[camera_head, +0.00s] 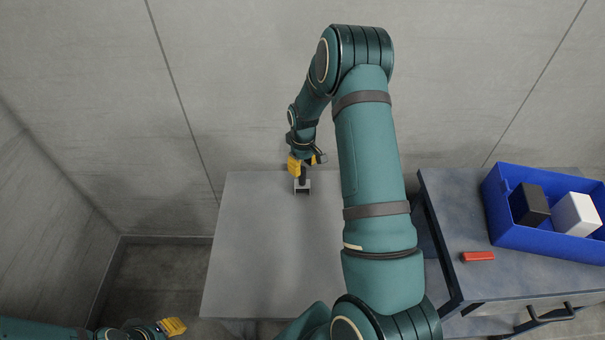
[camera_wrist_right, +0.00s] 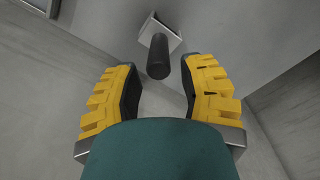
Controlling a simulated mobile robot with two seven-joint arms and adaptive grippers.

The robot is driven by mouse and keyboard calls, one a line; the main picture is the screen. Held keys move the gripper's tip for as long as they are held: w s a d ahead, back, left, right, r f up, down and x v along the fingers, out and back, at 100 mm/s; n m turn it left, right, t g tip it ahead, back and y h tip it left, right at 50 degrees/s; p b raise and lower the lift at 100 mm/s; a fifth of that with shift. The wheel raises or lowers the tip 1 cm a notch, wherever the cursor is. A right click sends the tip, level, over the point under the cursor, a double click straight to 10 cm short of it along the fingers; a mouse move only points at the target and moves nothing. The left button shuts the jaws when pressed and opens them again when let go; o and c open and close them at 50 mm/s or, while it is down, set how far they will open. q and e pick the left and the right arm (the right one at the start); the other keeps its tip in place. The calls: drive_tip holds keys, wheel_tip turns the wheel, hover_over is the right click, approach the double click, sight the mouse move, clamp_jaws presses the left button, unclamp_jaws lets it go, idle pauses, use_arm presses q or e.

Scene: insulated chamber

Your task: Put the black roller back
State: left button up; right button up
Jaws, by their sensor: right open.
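The black roller (camera_head: 303,175) is a short dark cylinder at the far edge of the grey table. It meets a small grey holder (camera_head: 302,188); I cannot tell whether it is fully seated. The right wrist view shows the roller (camera_wrist_right: 158,58) with its near end between my fingertips and its far end at the pale square holder (camera_wrist_right: 168,35). My right gripper (camera_head: 307,161) is open around the roller's near end, with gaps on both sides in the right wrist view (camera_wrist_right: 162,65). My left gripper (camera_head: 172,326) is at the lower left, away from the table, its jaw opening unclear.
The grey table (camera_head: 255,250) is otherwise bare. A darker workbench (camera_head: 450,215) on the right holds a red block (camera_head: 478,256) and a blue bin (camera_head: 515,237) with a black box (camera_head: 530,204) and a white box (camera_head: 576,214). A wall stands close behind.

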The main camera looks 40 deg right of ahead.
wheel_tip(320, 180, up, 6)
drive_tip(key=shift+s+f, duration=0.1)
drive_tip(key=s+a+f+y, duration=0.1)
drive_tip(key=s+a+f, duration=0.2)
drive_tip(key=a, duration=0.6)
drive_tip(key=s+a+f+m+t+y, duration=0.1)
drive_tip(key=s+a+f, duration=0.2)
drive_tip(key=a, duration=0.7)
drive_tip(key=s+a+f+y, duration=0.1)
drive_tip(key=s+a+f, duration=0.3)
drive_tip(key=a, duration=0.5)
drive_tip(key=shift+a+f+m, duration=0.15)
drive_tip(key=shift+f+m, duration=0.25)
drive_tip(key=shift+f, duration=0.05)
drive_tip(key=shift+m+t+y, duration=0.4)
drive_tip(key=shift+m+y, duration=0.1)
drive_tip(key=s+a, duration=0.2)
drive_tip(key=s, duration=0.1)
drive_tip(key=s+a, duration=0.3)
drive_tip(key=shift+a+r, duration=0.1)
drive_tip(key=shift+a, duration=0.05)
